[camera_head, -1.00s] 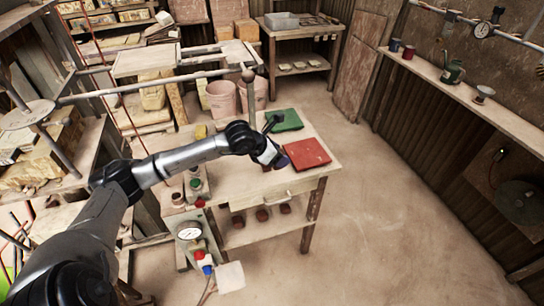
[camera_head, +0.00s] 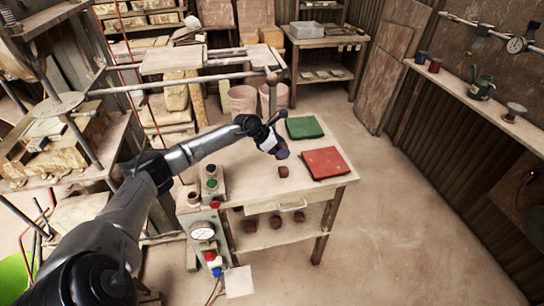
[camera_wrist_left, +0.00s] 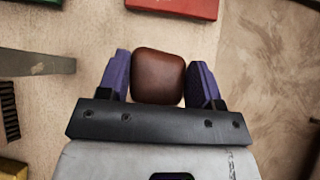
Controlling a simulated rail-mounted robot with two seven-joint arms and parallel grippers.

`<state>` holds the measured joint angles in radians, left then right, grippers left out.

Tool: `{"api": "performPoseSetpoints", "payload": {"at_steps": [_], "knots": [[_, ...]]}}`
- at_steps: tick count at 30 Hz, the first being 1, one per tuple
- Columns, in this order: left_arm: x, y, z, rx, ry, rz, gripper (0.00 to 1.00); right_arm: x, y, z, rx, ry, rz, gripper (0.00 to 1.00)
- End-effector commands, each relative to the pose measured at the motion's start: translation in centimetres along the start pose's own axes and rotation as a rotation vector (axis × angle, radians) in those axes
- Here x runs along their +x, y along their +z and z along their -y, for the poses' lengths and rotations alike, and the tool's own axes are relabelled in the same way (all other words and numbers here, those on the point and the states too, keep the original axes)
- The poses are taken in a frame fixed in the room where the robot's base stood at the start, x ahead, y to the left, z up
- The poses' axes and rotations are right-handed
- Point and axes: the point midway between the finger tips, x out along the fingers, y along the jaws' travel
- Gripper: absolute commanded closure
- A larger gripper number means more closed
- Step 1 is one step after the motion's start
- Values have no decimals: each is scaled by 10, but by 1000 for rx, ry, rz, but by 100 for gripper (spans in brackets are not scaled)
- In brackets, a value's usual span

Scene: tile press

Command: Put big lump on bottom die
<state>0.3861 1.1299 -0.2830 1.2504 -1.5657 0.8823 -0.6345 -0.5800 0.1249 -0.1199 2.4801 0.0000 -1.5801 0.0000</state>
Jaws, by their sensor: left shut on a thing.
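My left gripper (camera_head: 280,151) is above the worktable, left of the red mat. In the left wrist view its purple fingers (camera_wrist_left: 161,78) are shut on a rounded reddish-brown lump (camera_wrist_left: 158,76). A small dark brown lump (camera_head: 283,171) shows just below the gripper, apparently on the tabletop. The press (camera_head: 58,104), with a round plate and upright rods, stands at the far left. I cannot make out the bottom die for sure. My right gripper is not in view.
The worktable (camera_head: 240,190) carries a red mat (camera_head: 326,163), a green mat (camera_head: 304,127) and a control box with buttons (camera_head: 211,184). Several brown lumps lie on its lower shelf. A horizontal bar (camera_head: 180,82) crosses behind the arm. Open floor (camera_head: 400,220) lies to the right.

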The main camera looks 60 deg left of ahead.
Motion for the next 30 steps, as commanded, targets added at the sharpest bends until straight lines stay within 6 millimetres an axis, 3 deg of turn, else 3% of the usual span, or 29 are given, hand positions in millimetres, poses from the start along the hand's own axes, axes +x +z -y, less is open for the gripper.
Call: {"api": "performPoseSetpoints", "payload": {"at_steps": [3, 10, 17, 30], "knots": [[1, -21, -18, -5, 1, 1, 77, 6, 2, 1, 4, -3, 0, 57], [0, -42, -39, -1, 1, 2, 77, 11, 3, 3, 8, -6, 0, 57], [1, -48, -43, -1, -1, 3, 77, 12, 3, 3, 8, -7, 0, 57], [27, -75, -43, -1, 0, 3, 77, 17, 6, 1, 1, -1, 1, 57]]}}
